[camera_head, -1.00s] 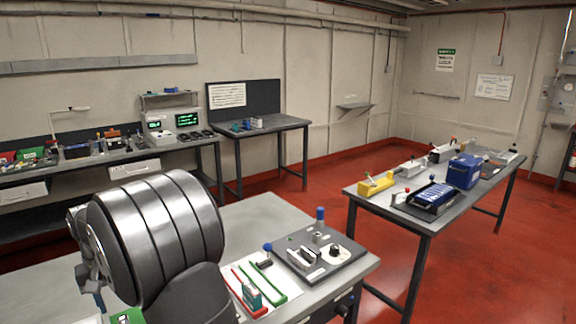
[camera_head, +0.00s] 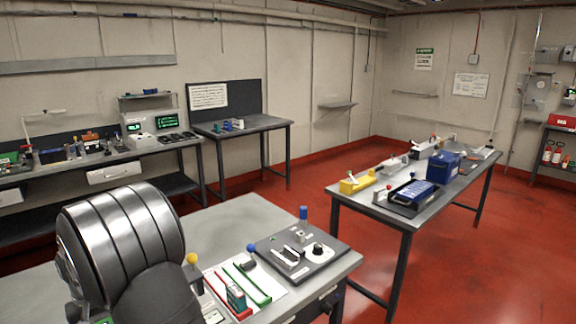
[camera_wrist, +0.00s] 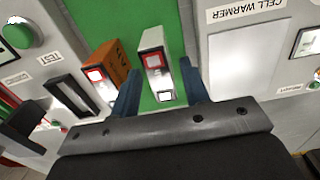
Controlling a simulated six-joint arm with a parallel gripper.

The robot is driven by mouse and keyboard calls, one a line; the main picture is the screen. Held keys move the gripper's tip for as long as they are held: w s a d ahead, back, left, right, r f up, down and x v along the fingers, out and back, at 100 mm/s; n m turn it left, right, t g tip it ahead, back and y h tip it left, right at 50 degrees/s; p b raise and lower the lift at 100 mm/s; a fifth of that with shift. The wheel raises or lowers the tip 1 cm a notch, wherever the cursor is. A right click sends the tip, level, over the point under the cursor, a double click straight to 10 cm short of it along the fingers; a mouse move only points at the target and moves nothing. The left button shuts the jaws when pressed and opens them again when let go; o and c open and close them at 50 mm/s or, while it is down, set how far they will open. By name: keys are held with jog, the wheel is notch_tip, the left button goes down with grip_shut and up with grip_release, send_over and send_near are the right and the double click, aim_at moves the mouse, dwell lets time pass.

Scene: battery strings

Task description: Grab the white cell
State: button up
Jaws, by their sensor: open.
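An orange cell (camera_wrist: 113,57) stands just left of the left finger. In the head view my arm covers the lower left, and I cannot make out my gripper or the white cell there.
In the wrist view a panel marked CELL WARMER (camera_wrist: 245,50) is on the right, and a grey panel with a green button (camera_wrist: 17,34) on the left. In the head view a second table (camera_head: 405,217) at right bears a blue box (camera_head: 443,167). Red floor (camera_head: 480,275) lies open around it.

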jog(key=c, duration=0.9)
jog(key=shift+r, duration=2.55)
